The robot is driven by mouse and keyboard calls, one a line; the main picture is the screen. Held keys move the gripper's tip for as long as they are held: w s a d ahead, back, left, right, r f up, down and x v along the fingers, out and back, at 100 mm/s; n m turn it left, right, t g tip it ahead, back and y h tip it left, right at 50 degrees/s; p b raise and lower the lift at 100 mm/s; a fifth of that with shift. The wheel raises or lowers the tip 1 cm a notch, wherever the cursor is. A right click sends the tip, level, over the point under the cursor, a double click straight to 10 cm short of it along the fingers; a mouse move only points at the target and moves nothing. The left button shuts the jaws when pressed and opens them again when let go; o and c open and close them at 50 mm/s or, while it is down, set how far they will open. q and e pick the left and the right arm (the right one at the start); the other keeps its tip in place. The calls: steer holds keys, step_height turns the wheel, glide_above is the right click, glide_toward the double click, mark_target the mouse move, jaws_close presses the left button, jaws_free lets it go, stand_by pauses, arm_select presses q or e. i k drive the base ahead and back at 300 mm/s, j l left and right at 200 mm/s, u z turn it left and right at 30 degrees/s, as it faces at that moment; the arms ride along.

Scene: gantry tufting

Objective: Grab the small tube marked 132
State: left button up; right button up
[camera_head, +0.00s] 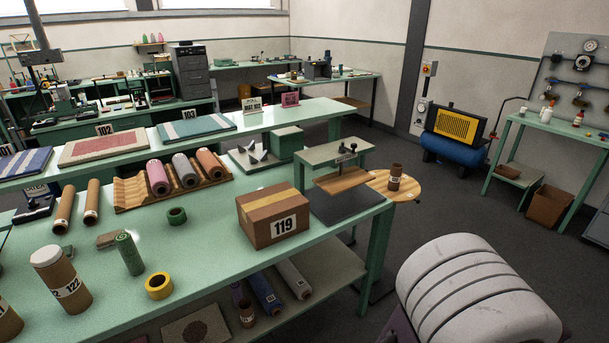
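No label that I can read as 132 shows. A small brown tube (394,177) with a white label stands upright on the round wooden board (411,190) at the right end of the green workbench; its number is too small to read. Another small brown tube (247,315) with a pale label stands on the lower shelf (337,268), its number also unreadable. A larger brown tube (61,280) with a white cap is marked 122. Neither of my grippers is in view.
A box marked 119 (273,217), a yellow tape roll (159,286), a green tube (130,254) and a wooden rack (130,191) of rolls occupy the bench. A large pale banded form (470,290) fills the lower right; I cannot tell what it is. Dark floor (440,210) is open beyond.

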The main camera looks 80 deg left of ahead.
mark_target(396, 170)
steer(key=u, duration=2.1)
